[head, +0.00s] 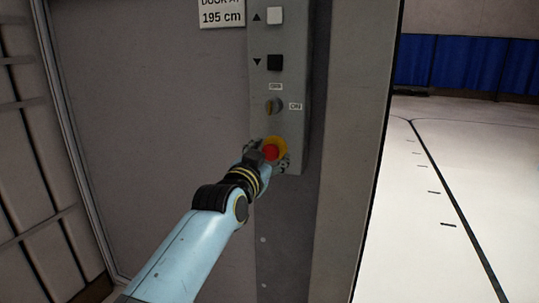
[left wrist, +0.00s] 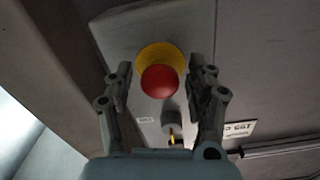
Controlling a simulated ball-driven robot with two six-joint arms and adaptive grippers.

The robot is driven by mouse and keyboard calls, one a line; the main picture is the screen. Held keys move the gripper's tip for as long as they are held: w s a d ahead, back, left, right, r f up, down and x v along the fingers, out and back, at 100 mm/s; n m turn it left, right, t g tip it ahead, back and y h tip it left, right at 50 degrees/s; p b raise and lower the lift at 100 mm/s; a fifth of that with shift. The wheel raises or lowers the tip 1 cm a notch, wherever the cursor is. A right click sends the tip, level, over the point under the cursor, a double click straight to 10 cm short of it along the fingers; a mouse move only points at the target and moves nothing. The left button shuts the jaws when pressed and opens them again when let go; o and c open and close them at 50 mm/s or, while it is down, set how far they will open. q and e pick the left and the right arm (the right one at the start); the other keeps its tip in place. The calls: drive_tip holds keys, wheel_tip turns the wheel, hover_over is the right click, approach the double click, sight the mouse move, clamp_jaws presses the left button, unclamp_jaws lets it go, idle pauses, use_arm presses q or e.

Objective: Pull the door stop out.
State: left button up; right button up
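The door stop is a red mushroom button (head: 270,152) on a yellow round base (head: 281,145), at the bottom of a grey control panel (head: 291,120). In the left wrist view the red button (left wrist: 162,81) sits in front of its yellow base (left wrist: 160,55), between my fingers. My left gripper (head: 268,155) is at the button, with one finger on each side of it. In the left wrist view the left gripper (left wrist: 162,80) is open, with a gap on both sides of the button. My right gripper is not in view.
Above the button the panel has a key switch (head: 273,105), a black button (head: 275,62) and a white button (head: 275,15). A sign (head: 221,12) reading 195 cm is at the upper left. Open pale floor (head: 450,190) lies to the right.

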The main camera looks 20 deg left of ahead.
use_arm(q)
drive_tip(key=s, duration=1.1)
drive_tip(key=shift+s+a, duration=0.2)
drive_tip(key=shift+s, duration=0.2)
drive_tip(key=s+a+f+g, duration=0.1)
drive_tip(key=s+f+g, duration=0.35)
drive_tip(key=f, duration=0.85)
drive_tip(key=s+a+f+g, duration=0.2)
drive_tip(key=s+f, duration=0.6)
drive_tip(key=f, duration=0.5)
drive_tip(key=s+a+f+g, duration=0.1)
drive_tip(key=s+f+g, duration=0.35)
drive_tip(key=f, duration=0.85)
drive_tip(key=s+a+f+n+g, duration=0.1)
drive_tip(key=s+f, duration=0.4)
drive_tip(key=s, duration=0.6)
drive_tip(key=s+a+f+g+y, duration=0.1)
drive_tip(key=s+a+f+g, duration=0.2)
drive_tip(key=s, duration=0.9)
drive_tip(key=s+a+f+n+g, duration=0.1)
drive_tip(key=s+a+f+g, duration=0.1)
drive_tip(key=s+f, duration=0.6)
drive_tip(key=s+a, duration=0.1)
drive_tip(key=s, duration=0.2)
drive_tip(key=shift+s+n, duration=0.25)
drive_tip(key=shift+n, duration=0.05)
